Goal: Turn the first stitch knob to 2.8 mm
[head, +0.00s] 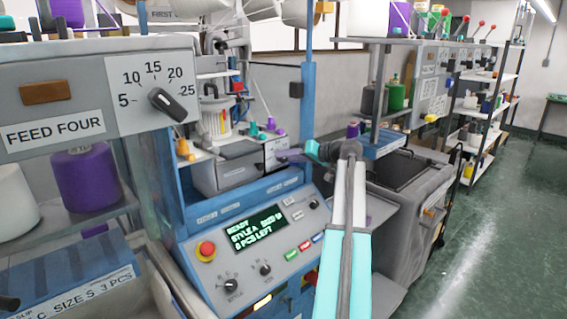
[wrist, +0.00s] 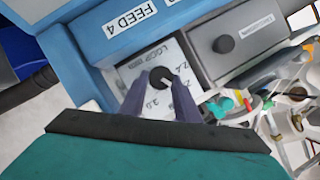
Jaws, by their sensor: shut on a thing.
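The stitch knob (wrist: 159,74) is a small round black knob with a short white pointer mark, in the middle of the wrist view. It sits on a white dial plate (wrist: 139,66) with the word LOOP and numbers such as 2.4 and 3.0, partly covered by my fingers. I cannot read exactly which number the pointer marks. My gripper (wrist: 161,87) has its purple-grey fingers closed on both sides of the knob. In the head view my gripper (head: 287,155) reaches left to the white plate (head: 276,150) on the grey box; the knob is hidden there.
A FEED 4 label (wrist: 133,17) sits on the blue frame beside the plate. A grey box with a dark button (wrist: 224,44) is close by. Below in the head view is a control panel with a lit display (head: 258,230) and a red button (head: 206,249).

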